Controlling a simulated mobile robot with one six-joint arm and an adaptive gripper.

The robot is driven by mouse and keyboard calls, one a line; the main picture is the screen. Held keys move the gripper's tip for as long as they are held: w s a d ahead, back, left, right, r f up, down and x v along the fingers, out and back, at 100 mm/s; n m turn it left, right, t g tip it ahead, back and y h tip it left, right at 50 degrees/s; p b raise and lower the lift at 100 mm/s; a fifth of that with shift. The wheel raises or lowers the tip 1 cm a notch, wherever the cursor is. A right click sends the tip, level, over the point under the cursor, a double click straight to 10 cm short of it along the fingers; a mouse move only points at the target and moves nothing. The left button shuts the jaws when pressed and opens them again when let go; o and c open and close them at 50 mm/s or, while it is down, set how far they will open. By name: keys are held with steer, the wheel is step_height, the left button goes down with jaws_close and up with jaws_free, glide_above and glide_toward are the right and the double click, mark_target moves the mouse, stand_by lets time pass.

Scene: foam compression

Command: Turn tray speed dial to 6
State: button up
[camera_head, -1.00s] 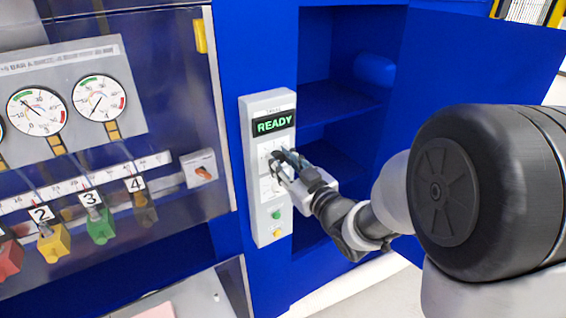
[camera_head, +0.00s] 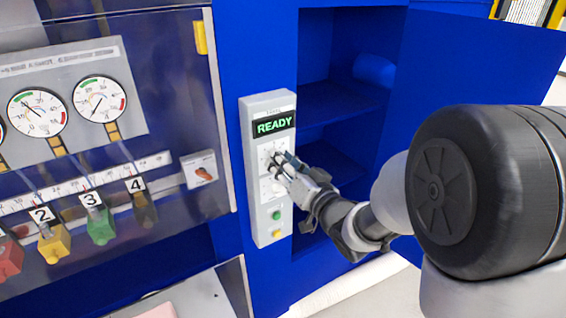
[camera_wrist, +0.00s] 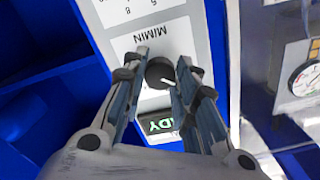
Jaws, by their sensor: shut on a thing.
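The grey control panel (camera_head: 257,209) stands on the blue machine, with a READY display (camera_head: 273,125) near its top. In the wrist view, a black round dial (camera_wrist: 160,71) with a white pointer mark sits between my fingers, beside the lettering "M/MIN" (camera_wrist: 153,35). My gripper (camera_wrist: 162,66) is shut on this dial, with one finger on each side. In the head view my gripper (camera_head: 277,161) is at the panel just below the display, and its fingers cover the dial. The dial's setting cannot be read.
To the left is a clear guard with pressure gauges (camera_head: 99,99) and coloured numbered blocks (camera_head: 100,226). An open blue shelf compartment (camera_head: 340,100) and door (camera_head: 480,60) are on the right.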

stand_by(0.4)
steer(key=o, duration=1.1)
steer(key=v, duration=0.7)
steer(key=shift+s+d, duration=0.15)
steer(key=shift+s, duration=0.05)
